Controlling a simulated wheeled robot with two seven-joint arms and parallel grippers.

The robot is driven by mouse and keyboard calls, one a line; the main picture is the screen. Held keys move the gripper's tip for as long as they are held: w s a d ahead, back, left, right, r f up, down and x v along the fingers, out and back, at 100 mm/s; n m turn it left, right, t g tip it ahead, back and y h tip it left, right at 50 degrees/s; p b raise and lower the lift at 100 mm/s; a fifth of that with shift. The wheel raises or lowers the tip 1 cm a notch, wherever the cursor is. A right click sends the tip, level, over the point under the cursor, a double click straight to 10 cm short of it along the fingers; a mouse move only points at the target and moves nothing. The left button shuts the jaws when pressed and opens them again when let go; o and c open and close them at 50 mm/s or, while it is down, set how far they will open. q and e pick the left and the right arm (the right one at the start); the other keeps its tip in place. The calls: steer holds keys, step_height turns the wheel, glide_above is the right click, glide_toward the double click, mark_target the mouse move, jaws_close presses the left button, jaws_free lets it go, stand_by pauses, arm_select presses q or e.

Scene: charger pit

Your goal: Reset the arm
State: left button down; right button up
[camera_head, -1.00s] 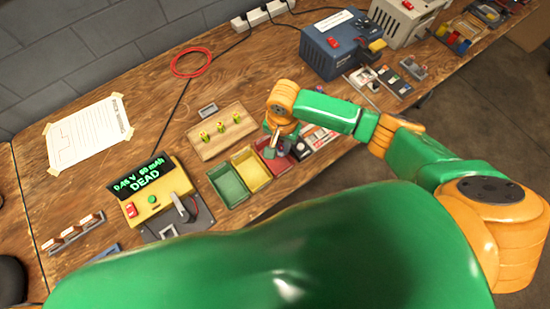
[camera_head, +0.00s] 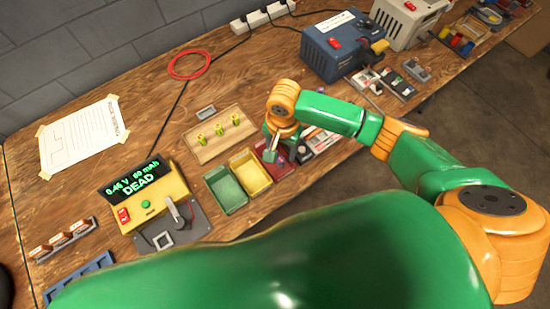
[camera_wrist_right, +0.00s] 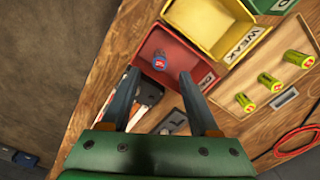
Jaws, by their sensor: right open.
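My right gripper (camera_head: 271,152) is over the red bin (camera_head: 283,167) in the head view. In the right wrist view its two fingers (camera_wrist_right: 158,76) are spread, with nothing between them. A small blue-and-red cell (camera_wrist_right: 159,60) lies inside the red bin (camera_wrist_right: 178,42), beyond the fingertips and apart from them. My left gripper is not in view; a large green arm link fills the bottom of the head view.
Yellow (camera_head: 252,186) and green (camera_head: 226,204) bins stand left of the red one. A wooden holder (camera_head: 219,138) with yellow-green cells is behind. The yellow tester (camera_head: 150,200) reads DEAD. A blue power box (camera_head: 342,45) stands at the back right.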

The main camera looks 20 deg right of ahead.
step_height(320, 180, up, 5)
steer(key=shift+r, duration=0.15)
